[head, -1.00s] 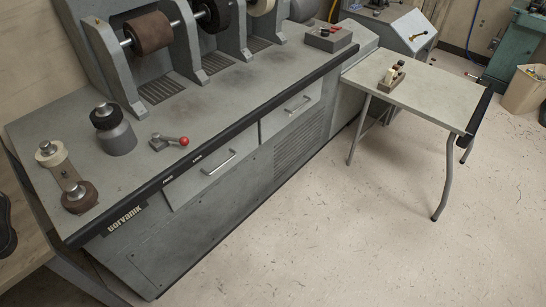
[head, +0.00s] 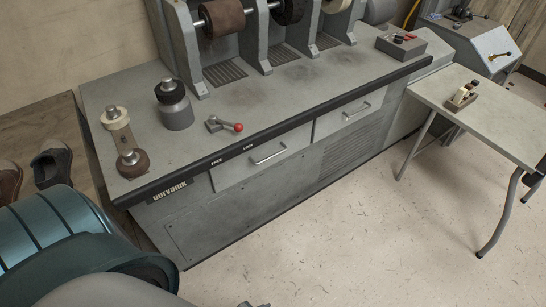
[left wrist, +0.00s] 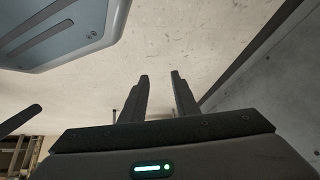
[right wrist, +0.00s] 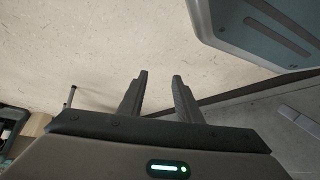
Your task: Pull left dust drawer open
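The left dust drawer (head: 262,168) is a grey front panel with a silver bar handle (head: 268,154), set in the grey machine cabinet below the black edge strip. It looks flush and closed. My right gripper (right wrist: 160,82) is open and empty in the right wrist view, also over floor. Neither gripper shows in the head view, and neither touches a drawer.
The machine top (head: 280,92) carries brush wheels and a red-knobbed lever (head: 226,125). A side table (head: 490,120) stands at the right, with a small object (head: 462,96) on it. Shoes (head: 50,165) lie at the left. The floor (head: 330,245) before the cabinet is clear.

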